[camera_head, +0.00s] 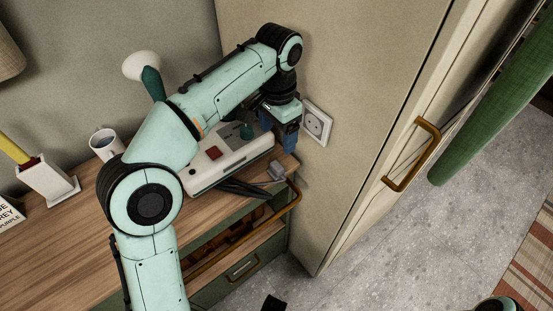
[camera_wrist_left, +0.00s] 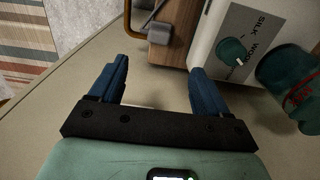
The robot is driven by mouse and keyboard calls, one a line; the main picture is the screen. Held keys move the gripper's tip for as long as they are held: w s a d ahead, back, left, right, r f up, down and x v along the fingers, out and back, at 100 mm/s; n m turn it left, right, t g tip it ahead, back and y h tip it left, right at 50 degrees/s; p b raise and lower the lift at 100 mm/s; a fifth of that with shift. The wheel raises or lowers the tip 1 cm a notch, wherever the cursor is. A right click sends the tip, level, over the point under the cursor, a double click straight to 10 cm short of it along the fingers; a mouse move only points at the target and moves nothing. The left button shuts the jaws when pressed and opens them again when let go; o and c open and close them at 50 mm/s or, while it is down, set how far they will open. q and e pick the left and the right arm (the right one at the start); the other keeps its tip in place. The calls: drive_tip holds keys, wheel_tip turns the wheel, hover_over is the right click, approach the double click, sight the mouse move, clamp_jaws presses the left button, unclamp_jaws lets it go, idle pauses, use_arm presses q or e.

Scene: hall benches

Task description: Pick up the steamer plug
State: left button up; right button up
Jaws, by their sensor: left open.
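The steamer plug (camera_head: 276,170) is a small grey block lying on the right end of the wooden top, near its front edge. It also shows in the left wrist view (camera_wrist_left: 159,33), beyond the fingertips. The white steamer base (camera_head: 228,160) with a red switch stands just left of it, partly hidden by my left arm.
A wall socket (camera_head: 317,124) is on the tall cabinet's side, close to my left gripper. A brass rail (camera_head: 240,238) runs along the wooden top's front. A mug (camera_head: 106,142) and a white pot (camera_head: 47,180) stand at the left.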

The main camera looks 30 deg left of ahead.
use_arm(q)
drive_tip(key=b, duration=0.2)
hover_over(277, 165)
wheel_tip(277, 165, down, 6)
drive_tip(key=shift+f, duration=0.25)
drive_tip(key=shift+f+b, duration=1.15)
drive_tip(key=shift+f, duration=2)
use_arm(e)
drive_tip(key=shift+t, duration=0.4)
drive_tip(key=f, duration=0.1)
drive_tip(key=w+f, duration=0.1)
drive_tip(key=f, duration=0.1)
drive_tip(key=shift+w+d+f, duration=0.2)
drive_tip(key=shift+w+f, duration=0.15)
drive_tip(key=shift+f, duration=0.05)
use_arm(q)
drive_tip(key=c, duration=1.1)
